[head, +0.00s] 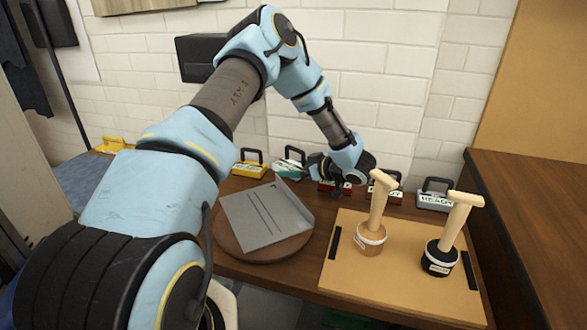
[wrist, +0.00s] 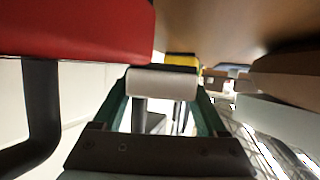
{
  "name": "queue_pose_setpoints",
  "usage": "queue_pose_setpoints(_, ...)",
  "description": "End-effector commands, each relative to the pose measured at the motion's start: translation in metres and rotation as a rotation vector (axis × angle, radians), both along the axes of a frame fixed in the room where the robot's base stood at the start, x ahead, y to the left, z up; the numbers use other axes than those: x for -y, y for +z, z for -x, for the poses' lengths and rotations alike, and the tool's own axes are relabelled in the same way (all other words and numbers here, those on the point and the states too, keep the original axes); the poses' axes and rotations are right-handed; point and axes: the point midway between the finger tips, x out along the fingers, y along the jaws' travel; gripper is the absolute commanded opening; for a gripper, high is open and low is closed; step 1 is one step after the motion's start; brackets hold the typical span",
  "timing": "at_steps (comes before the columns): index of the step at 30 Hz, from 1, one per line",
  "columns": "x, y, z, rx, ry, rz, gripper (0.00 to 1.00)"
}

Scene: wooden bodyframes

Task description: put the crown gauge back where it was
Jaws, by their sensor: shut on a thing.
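My gripper (head: 338,190) is low over the back of the bench, in front of a red block (head: 324,186) with a dark handle. In the wrist view a pale rounded piece (wrist: 162,83) lies across the jaws, between two slanting green sides. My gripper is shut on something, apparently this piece. I cannot tell whether it is the crown gauge, as the arm hides most of it in the head view. A red block (wrist: 75,30) with a free black handle fills the upper left of the wrist view, beside the jaws.
Several handled blocks stand along the wall, including yellow (head: 249,169), teal-and-white (head: 289,167) and grey (head: 433,201) ones. A grey metal sheet (head: 262,215) lies on a round wooden disc (head: 235,249). Two mallets stand in pots on a board (head: 400,290). A wooden cabinet (head: 530,230) bounds the right.

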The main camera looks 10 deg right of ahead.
Motion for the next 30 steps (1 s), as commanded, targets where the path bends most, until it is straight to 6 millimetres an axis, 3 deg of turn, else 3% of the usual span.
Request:
queue_pose_setpoints(12,0.0005,-0.0094,0.0000,0.001,0.000,0.001,0.00)
queue_pose_setpoints(13,0.0004,-0.0099,0.0002,-0.001,0.000,0.001,0.77)
queue_pose_setpoints(19,0.0003,-0.0097,0.0002,-0.001,0.000,0.001,0.99)
queue_pose_setpoints(30,-0.0003,-0.0021,-0.0003,0.000,0.001,0.000,1.00)
